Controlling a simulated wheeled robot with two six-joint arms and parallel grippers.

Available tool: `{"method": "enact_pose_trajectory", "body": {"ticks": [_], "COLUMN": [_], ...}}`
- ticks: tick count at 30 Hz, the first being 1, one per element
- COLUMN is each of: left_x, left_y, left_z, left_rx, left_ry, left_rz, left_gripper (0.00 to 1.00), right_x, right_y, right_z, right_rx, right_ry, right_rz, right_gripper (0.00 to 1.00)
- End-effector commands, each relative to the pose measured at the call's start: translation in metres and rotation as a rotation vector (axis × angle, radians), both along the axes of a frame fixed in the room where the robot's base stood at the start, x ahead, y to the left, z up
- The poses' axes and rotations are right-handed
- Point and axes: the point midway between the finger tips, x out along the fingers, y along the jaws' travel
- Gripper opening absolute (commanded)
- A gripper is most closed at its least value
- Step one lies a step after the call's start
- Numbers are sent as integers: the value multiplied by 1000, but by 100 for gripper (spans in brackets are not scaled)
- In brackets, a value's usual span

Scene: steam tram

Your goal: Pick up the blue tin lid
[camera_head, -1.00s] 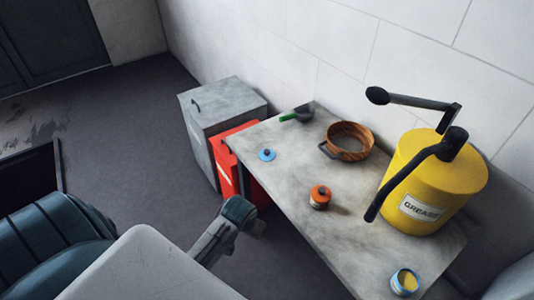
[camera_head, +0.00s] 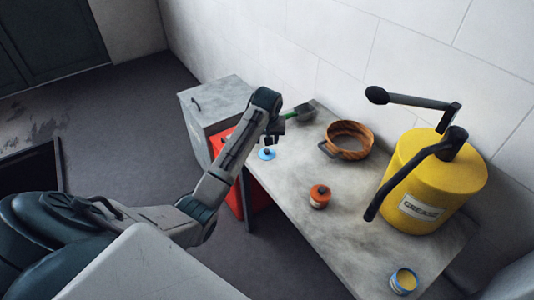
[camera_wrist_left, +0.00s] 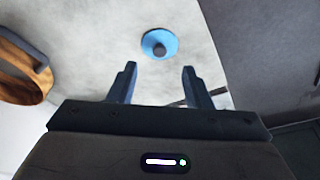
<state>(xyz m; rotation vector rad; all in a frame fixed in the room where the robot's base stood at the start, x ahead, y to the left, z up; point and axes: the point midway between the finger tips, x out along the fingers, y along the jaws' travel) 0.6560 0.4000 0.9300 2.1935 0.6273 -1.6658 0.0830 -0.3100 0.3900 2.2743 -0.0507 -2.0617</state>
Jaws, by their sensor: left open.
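The blue tin lid (camera_head: 267,154) is a small round disc with a dark knob. It lies flat on the grey table near its left end. In the left wrist view the lid (camera_wrist_left: 159,44) is beyond the fingertips, centred roughly between them. My left gripper (camera_head: 273,142) is above the table close to the lid, apart from it. In the left wrist view my left gripper (camera_wrist_left: 159,72) has its two fingers spread with nothing between them. My right gripper is not in view.
A green-handled scoop (camera_head: 300,114) lies just behind the gripper. A wooden bowl (camera_head: 350,140), an orange-lidded tin (camera_head: 320,196), a blue and yellow tin (camera_head: 404,281) and a yellow grease drum (camera_head: 432,180) stand on the table (camera_head: 290,215). A grey box (camera_head: 210,100) and a red container (camera_head: 225,145) stand left.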

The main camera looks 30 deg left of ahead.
Motion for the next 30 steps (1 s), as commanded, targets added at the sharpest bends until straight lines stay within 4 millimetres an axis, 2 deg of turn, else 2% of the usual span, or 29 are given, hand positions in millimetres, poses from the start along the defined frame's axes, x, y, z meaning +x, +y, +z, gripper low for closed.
{"method": "enact_pose_trajectory", "body": {"ticks": [2, 5, 12, 20, 26, 30], "left_x": [11, 17, 26, 29, 32, 36], "left_y": [6, 9, 15, 18, 21, 24], "left_z": [10, 11, -22, -43, -68, -84], "left_rx": [-8, -14, -15, -15, -16, -15], "left_ry": [-1, 1, 3, 2, 3, 1], "left_rz": [25, 41, 45, 43, 43, 42], "left_gripper": [45, 45, 45, 45, 45, 45], "right_x": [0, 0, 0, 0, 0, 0], "right_y": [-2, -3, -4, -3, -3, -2], "right_z": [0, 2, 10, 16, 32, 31], "right_rx": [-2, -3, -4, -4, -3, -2], "right_ry": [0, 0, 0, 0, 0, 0], "right_rz": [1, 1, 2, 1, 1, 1], "right_gripper": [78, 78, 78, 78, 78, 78]}}
